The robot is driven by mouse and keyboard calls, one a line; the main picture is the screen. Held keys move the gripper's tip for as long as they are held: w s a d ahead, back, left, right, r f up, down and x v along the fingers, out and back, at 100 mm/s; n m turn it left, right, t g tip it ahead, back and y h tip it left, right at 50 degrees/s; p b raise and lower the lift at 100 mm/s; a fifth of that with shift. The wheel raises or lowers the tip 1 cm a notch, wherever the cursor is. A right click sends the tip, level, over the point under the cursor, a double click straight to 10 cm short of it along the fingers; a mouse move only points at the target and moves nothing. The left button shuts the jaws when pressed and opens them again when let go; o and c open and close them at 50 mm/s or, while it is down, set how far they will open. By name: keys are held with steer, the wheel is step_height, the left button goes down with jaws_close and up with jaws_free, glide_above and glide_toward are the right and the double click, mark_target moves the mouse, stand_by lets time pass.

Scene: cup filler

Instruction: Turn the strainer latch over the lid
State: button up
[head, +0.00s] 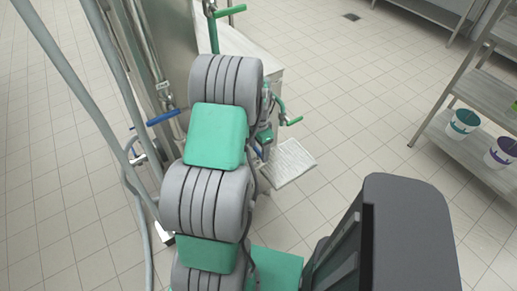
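I cannot make out the strainer, its lid or its latch with certainty. Small fittings with a green handle (292,121) stick out just right of my thick grey and green arm, which fills the middle of the head view. Another green handle (231,10) shows at the top, and a blue handle (163,117) sits on the pipework to the left. My gripper is not visible; my own arm hides part of the machine.
Steel pipes (112,70) rise at the left beside a steel cabinet (168,40). A flat metal plate (289,163) juts out low on the right of the machine. Tiled floor between is clear.

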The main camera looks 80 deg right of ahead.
mark_target(259, 151)
steer(key=shift+o, duration=1)
step_height(259, 151, up, 8)
steer(key=shift+f+b, duration=0.15)
steer(key=shift+b, duration=0.2)
